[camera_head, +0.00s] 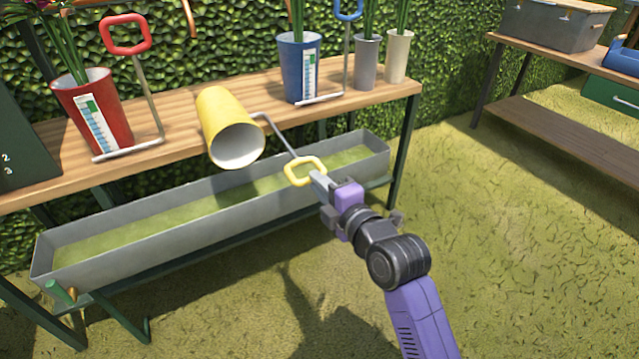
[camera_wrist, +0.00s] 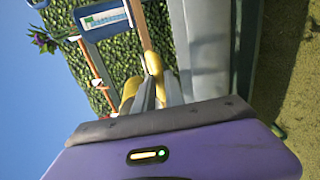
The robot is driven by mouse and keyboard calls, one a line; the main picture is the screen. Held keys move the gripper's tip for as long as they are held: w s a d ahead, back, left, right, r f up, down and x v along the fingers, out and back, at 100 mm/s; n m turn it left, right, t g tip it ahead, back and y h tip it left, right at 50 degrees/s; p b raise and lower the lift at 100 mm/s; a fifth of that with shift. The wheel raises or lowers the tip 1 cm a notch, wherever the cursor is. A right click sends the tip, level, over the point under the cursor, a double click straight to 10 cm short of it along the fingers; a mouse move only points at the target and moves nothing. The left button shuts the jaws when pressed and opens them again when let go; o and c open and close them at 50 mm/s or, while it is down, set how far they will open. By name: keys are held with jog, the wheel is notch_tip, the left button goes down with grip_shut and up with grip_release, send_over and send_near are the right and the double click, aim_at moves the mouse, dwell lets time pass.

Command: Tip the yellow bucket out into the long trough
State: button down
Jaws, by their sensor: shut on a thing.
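The yellow bucket (camera_head: 222,118) is tilted well over, its open mouth facing down and toward the front, at the front edge of the wooden bench. Its inside looks pale and empty. A grey rod joins it to a yellow loop handle (camera_head: 304,171). My gripper (camera_head: 318,181) is shut on this handle, to the right of and below the bucket. The long grey trough (camera_head: 70,283) lies below the bench, under the bucket, with greenish content inside. In the wrist view, yellow parts (camera_wrist: 153,68) show beyond my gripper (camera_wrist: 160,95); the bucket's mouth is hidden there.
On the bench (camera_head: 180,115) stand a red bucket (camera_head: 72,108) with a red handle, a blue bucket (camera_head: 299,55) with a blue handle, and grey (camera_head: 366,65) and cream (camera_head: 398,57) pots. A second bench (camera_head: 540,60) stands at right. Grass in front is clear.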

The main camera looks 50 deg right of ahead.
jog(key=c, duration=1.4)
grip_release()
jog(key=p+v, duration=0.2)
jog(key=v, duration=0.5)
jog(key=shift+s+a, duration=0.2)
jog(key=shift+s, duration=0.15)
jog(key=shift+r, duration=0.1)
